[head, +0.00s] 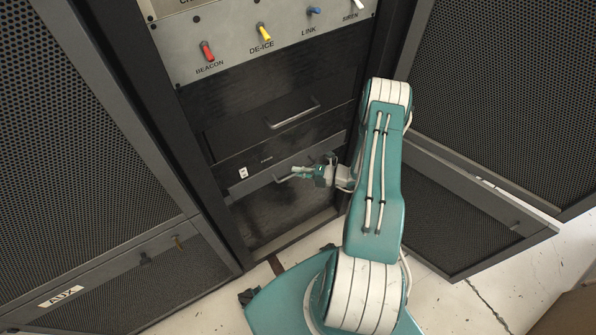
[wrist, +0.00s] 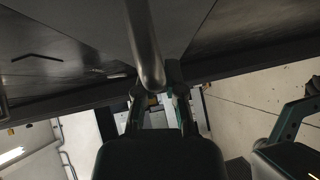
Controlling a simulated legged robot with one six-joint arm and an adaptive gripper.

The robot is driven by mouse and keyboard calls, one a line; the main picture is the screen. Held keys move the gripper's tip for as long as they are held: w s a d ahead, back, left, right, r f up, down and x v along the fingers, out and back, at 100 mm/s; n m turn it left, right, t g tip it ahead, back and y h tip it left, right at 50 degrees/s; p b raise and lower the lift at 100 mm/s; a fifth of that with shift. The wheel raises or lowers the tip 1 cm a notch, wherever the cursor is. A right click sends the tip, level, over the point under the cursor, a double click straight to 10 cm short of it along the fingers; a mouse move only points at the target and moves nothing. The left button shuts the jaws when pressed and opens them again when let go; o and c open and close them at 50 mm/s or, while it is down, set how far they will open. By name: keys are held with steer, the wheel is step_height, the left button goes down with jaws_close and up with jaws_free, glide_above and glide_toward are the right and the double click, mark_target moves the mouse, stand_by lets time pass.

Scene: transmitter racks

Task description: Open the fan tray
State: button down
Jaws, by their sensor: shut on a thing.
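My gripper (head: 296,173) is at the lower part of the open rack, at the handle on the grey front that I take to be the fan tray (head: 256,188). In the wrist view my gripper (wrist: 156,88) has a finger on either side of the grey handle bar (wrist: 144,45) and is shut on it. The bar runs up and away from the fingers, in front of the grey face. My gripper hides part of the handle in the head view. I cannot tell how far the tray stands out from the rack.
Above is a black drawer with its own handle (head: 293,113). A switch panel (head: 240,50) with coloured levers tops it. Perforated doors stand at left (head: 80,130) and right (head: 500,90); an open lower door (head: 460,210) is close to my arm. Pale floor (head: 440,295) lies in front.

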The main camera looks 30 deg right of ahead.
steer(key=s, duration=2.1)
steer(key=shift+d+f, duration=0.15)
steer(key=shift+d, duration=0.15)
steer(key=shift+w, duration=0.1)
steer(key=c, duration=0.7)
jaws_free()
steer(key=v, duration=1.2)
